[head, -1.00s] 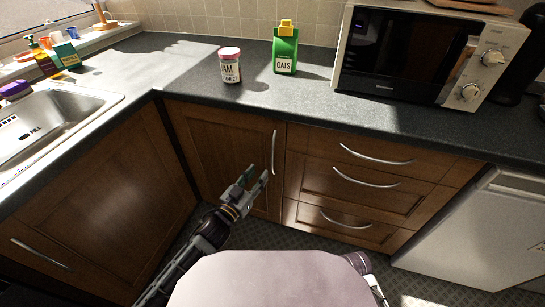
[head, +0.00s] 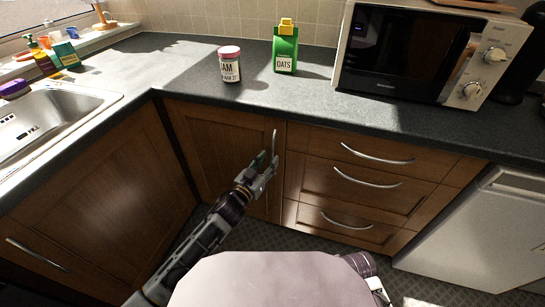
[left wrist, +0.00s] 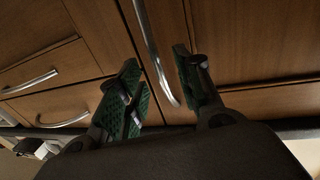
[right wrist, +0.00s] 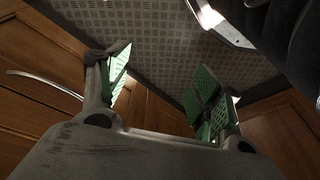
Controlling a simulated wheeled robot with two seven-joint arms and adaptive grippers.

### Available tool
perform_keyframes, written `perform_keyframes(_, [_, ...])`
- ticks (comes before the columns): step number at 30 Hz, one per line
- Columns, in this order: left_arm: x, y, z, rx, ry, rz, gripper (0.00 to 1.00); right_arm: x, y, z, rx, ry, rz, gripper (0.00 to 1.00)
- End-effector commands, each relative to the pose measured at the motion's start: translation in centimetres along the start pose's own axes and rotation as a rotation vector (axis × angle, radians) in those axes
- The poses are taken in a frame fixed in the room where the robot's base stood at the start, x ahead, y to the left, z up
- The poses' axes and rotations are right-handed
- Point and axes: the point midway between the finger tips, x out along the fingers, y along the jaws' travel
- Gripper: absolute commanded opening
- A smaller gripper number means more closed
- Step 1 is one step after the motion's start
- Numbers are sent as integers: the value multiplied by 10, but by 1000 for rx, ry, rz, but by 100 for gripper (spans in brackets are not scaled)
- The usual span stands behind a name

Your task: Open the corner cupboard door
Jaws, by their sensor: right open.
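The corner cupboard door (head: 215,140) is brown wood and shut, below the worktop corner. Its upright curved metal handle (head: 274,145) is at the door's right edge. My left gripper (head: 268,162) is at the lower part of this handle. In the left wrist view, the handle (left wrist: 150,45) runs between the two green-padded fingers (left wrist: 160,85), which stand apart with gaps to the bar. My right gripper (right wrist: 160,95) is open and empty in the right wrist view, with patterned floor beyond it. In the head view, only a bit of my right arm shows at the bottom.
Drawers with curved handles (head: 365,179) adjoin the door on the right. Another cupboard front (head: 105,205) stands to the left at an angle. A jar (head: 230,66), an oats carton (head: 285,50) and a microwave (head: 400,50) stand on the worktop. Floor (head: 185,240) shows below.

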Motion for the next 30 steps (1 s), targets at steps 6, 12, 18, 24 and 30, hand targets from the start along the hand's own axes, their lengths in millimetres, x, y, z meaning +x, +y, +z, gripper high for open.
perform_keyframes(6, [17, 0, 0, 1, 1, 1, 35, -5, -1, -5, -1, 17, -1, 65])
perform_keyframes(12, [30, 0, 0, 1, 1, 0, 35, -9, -1, -7, -2, 25, -3, 65])
perform_keyframes(18, [37, 0, 0, 0, 0, 1, 35, -12, -2, -7, -3, 26, -4, 65])
perform_keyframes(24, [38, 0, 0, 0, 0, 1, 35, -11, -2, -5, -3, 22, -5, 65])
perform_keyframes(30, [38, 0, 0, 0, 0, 1, 27, -11, -2, -5, -3, 22, -5, 65])
